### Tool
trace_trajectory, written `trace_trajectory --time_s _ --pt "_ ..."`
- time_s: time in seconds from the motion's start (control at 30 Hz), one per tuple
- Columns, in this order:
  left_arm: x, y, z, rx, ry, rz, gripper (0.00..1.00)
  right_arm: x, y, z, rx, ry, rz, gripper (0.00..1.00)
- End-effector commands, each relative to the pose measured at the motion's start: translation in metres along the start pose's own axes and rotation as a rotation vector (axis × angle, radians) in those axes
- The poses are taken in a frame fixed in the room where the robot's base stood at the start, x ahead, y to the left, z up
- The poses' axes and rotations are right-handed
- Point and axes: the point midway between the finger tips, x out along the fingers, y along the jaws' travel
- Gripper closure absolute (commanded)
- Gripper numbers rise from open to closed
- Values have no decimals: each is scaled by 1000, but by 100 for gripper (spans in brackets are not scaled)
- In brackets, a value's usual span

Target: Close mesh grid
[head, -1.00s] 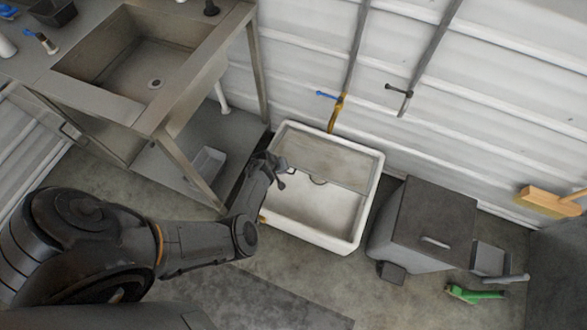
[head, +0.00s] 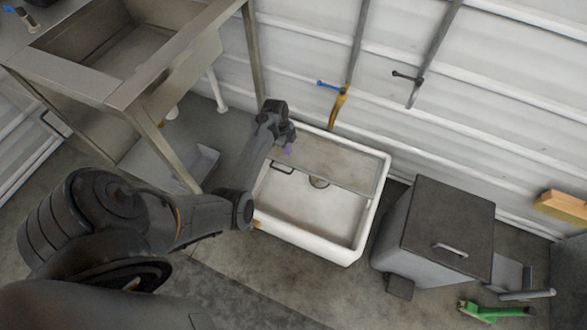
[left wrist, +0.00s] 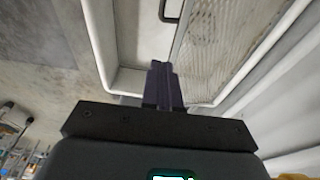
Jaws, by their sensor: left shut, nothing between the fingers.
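A white rectangular basin (head: 305,248) stands on the floor by the wall. The mesh grid (head: 340,165) lies across its far half; its front bar runs across the middle, with a dark handle (head: 283,168) at the left end. The near half is uncovered. My left gripper (head: 288,149) is over the basin's far left corner, shut and empty. In the left wrist view, the shut fingers (left wrist: 163,84) point at the basin's corner, with the mesh grid (left wrist: 218,40) just beyond to the right. Whether they touch it cannot be told. My right gripper is not in view.
A steel sink table (head: 125,90) stands to the left, its leg close behind my left arm. A grey lidded bin (head: 440,230) is right of the basin. A green-handled tool (head: 492,311) lies at lower right. Pipes with taps (head: 342,95) run down the wall behind.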

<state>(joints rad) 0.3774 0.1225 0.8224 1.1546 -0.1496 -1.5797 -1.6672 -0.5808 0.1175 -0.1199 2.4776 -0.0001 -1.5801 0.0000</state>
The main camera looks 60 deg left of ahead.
Motion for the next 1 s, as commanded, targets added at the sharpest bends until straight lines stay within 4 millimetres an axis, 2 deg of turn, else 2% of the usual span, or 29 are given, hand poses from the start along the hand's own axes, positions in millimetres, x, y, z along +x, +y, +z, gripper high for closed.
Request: trace_trajectory --time_s 0.27,0.7,1.0 --pt "34 0 0 -2 2 1 100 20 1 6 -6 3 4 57" --pt "114 0 3 -4 2 0 100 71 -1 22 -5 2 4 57" --pt "136 2 14 -2 1 -1 100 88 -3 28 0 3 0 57"
